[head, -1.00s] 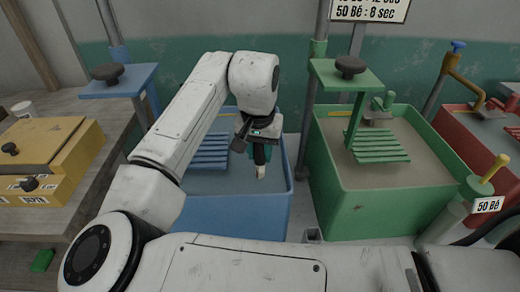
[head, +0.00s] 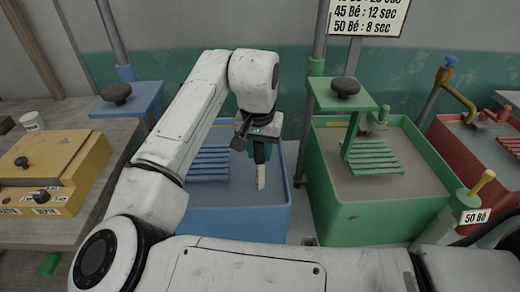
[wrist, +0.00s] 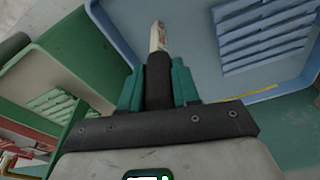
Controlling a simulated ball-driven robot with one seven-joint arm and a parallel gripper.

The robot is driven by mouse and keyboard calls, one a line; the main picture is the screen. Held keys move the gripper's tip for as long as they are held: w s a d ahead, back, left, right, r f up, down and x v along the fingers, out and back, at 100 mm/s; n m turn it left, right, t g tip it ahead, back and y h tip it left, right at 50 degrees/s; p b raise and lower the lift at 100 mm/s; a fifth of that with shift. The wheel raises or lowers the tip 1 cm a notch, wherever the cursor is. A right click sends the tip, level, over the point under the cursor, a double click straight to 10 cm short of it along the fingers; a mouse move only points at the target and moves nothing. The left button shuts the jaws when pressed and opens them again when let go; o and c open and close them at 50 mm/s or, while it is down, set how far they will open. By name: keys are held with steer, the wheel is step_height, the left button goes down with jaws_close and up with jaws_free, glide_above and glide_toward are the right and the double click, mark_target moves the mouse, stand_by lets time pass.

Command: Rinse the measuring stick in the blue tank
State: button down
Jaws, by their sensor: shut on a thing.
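My gripper (head: 260,148) is shut on the dark handle of the measuring stick (head: 261,176). The stick is pale with brownish marks and points down over the right part of the blue tank (head: 235,222). In the wrist view the teal fingers of my gripper (wrist: 157,85) are closed around the dark handle, and the pale stick (wrist: 158,38) extends beyond it inside the tank's outline. The tank (wrist: 198,32) holds grey-blue liquid and a blue slatted rack (head: 208,165). I cannot tell whether the stick's tip touches the liquid.
A green tank (head: 372,215) with its own slatted rack (head: 372,158) stands close on the right, and a red tank (head: 462,150) beyond it. A wooden bench with a yellow box (head: 52,170) and a white cup (head: 32,121) is on the left. Upright poles stand behind the tanks.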

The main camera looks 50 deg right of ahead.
step_height(320, 180, up, 24)
steer(key=p, duration=1.5)
steer(key=shift+s+f, duration=0.1)
steer(key=shift+f, duration=0.05)
stand_by(0.5)
